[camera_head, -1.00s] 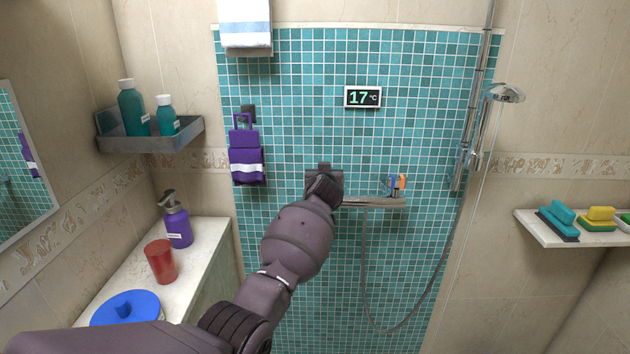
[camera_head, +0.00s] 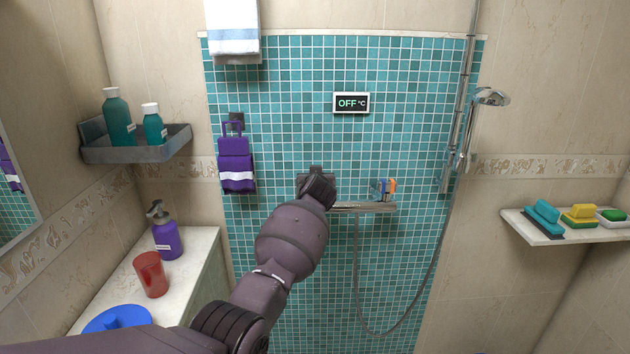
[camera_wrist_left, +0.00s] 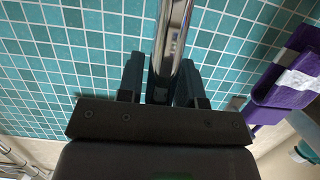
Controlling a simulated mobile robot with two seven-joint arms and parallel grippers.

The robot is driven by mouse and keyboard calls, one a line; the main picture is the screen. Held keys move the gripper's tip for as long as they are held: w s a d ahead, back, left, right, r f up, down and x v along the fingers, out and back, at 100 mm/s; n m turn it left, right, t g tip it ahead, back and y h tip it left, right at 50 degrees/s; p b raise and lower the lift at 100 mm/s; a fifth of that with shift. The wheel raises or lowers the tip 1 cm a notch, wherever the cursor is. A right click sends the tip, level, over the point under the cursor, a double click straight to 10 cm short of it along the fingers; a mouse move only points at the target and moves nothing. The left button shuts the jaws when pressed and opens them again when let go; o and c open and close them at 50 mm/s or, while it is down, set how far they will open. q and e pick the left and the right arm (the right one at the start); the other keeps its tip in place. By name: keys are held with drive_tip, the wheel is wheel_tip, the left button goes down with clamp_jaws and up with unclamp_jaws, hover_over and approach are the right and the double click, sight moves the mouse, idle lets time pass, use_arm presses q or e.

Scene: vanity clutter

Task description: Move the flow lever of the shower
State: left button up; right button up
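The shower's chrome mixer bar (camera_head: 362,207) is mounted on the teal tiled wall. My left gripper (camera_head: 317,182) is at the bar's left end and hides the flow lever there in the head view. In the left wrist view, the two fingers of my gripper (camera_wrist_left: 161,82) stand apart on either side of the chrome bar's end (camera_wrist_left: 173,35). A dark part sits between them; I cannot tell if they touch it. An orange and blue marked control (camera_head: 386,187) is at the bar's right end. The display (camera_head: 351,103) above reads OFF. My right gripper is not in view.
A purple towel (camera_head: 236,164) hangs left of my gripper. A shelf (camera_head: 138,149) with two teal bottles is on the left. A counter (camera_head: 205,262) holds a purple dispenser (camera_head: 167,241) and a red cup (camera_head: 151,275). The shower hose (camera_head: 357,290) hangs below the bar.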

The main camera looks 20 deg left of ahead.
use_arm(q)
drive_tip(key=shift+o, duration=1.4)
drive_tip(key=shift+s+d+r+m+t+h, duration=0.8)
drive_tip(key=shift+s+d+r, duration=0.8)
drive_tip(key=shift+s, duration=1.3)
drive_tip(key=shift+s+d+r+m+t+h, duration=0.85)
drive_tip(key=shift+s+r, duration=1.25)
drive_tip(key=shift+s, duration=0.75)
drive_tip(key=s+a+f+g, duration=0.2)
drive_tip(key=s+a+f, duration=0.2)
drive_tip(key=s+f, duration=0.8)
drive_tip(key=s+a+f+g, duration=0.2)
drive_tip(key=s+a+f, duration=0.1)
drive_tip(key=s+f, duration=0.9)
drive_tip(key=s+a+f+g, duration=0.2)
drive_tip(key=s+a+f, duration=0.2)
drive_tip(key=s+f, duration=0.9)
drive_tip(key=s+m, duration=0.1)
drive_tip(key=s, duration=0.3)
drive_tip(key=shift+a+h, duration=0.3)
drive_tip(key=shift+h, duration=0.05)
